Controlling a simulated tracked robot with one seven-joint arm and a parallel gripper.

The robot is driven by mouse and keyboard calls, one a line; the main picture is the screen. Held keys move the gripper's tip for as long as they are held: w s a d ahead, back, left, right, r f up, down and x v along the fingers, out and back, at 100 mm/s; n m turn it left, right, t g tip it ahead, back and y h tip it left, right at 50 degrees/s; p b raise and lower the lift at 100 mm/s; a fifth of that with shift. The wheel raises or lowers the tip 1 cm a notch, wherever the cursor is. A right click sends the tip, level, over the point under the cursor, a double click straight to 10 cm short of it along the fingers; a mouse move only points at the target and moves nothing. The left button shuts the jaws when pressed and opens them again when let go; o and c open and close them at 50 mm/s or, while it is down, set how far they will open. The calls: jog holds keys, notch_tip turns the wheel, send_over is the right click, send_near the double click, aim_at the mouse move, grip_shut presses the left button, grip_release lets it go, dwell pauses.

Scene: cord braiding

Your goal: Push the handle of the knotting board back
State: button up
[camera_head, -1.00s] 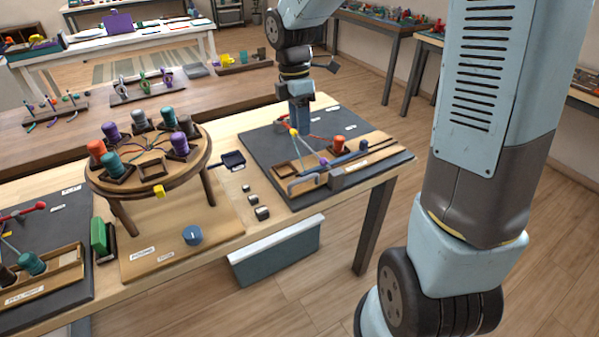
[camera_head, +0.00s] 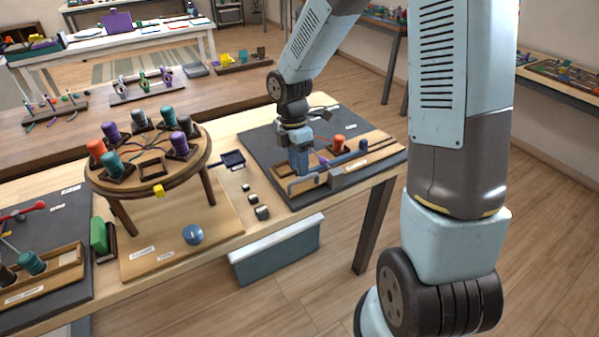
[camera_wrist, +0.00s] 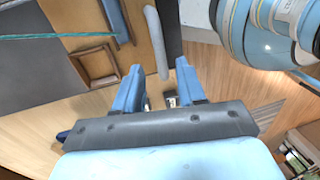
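The knotting board, a wooden board on a dark mat (camera_head: 262,150), lies at the right end of the table in the head view. A small blue knob (camera_head: 363,145) stands farther right; I cannot tell for sure which part is the handle. My gripper (camera_head: 301,171) points down over the bar. In the wrist view my gripper (camera_wrist: 160,70) has its two blue fingers apart, with a pale rounded bar (camera_wrist: 155,42) just ahead of the gap. Contact is unclear.
An orange spool (camera_head: 337,143) stands on the board behind the bar. A square wooden frame (camera_wrist: 94,65) lies left of the fingers in the wrist view. A round stand (camera_head: 205,150) with several spools is to the left. Small dark blocks (camera_head: 262,213) sit between them.

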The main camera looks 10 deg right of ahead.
jog(key=shift+s+d+f, duration=0.1)
jog(key=shift+s+f, duration=0.05)
jog(key=shift+f, duration=0.6)
jog(key=shift+s+f, duration=0.15)
jog(key=shift+f, duration=0.6)
jog(key=shift+c, duration=0.4)
grip_shut()
